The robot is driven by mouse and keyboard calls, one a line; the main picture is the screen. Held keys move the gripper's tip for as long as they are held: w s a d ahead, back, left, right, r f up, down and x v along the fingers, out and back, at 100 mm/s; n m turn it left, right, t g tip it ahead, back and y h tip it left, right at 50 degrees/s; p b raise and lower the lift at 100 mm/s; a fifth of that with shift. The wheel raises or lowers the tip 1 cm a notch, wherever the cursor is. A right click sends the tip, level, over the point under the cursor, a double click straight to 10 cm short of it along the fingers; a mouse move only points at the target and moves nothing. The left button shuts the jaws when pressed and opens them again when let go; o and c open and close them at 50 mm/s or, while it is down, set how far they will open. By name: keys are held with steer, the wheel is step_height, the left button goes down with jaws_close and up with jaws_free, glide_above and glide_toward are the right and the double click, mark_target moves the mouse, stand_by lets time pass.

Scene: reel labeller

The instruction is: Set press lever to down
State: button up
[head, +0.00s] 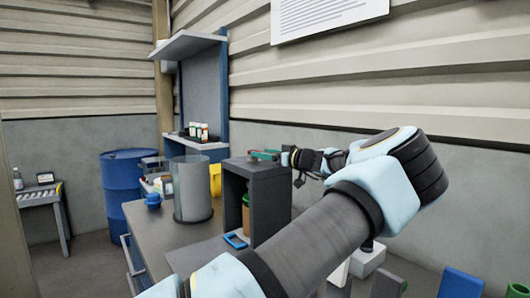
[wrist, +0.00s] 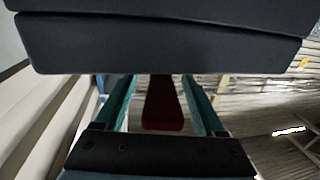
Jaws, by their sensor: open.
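The press (head: 237,168) is a dark grey box-shaped frame standing on the bench, with an open front. My gripper (head: 264,155) is at the top of it, reaching in from the right. In the wrist view, my gripper (wrist: 160,88) has its two teal fingers apart. A dark red bar, apparently the press lever (wrist: 163,108), lies between them, with a gap showing on each side. A dark block, probably part of the press, fills the top of the wrist view and hides the lever's far end. In the head view the lever is too small to make out clearly.
A clear grey cylinder (head: 191,190) stands left of the press, with a blue-capped item (head: 153,200) beside it. A green and orange container (head: 247,215) is inside the press frame. A blue drum (head: 122,180) stands behind the bench. My arm hides the bench's right middle.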

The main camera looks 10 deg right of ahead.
jaws_close()
stand_by(0.6)
stand_by(0.8)
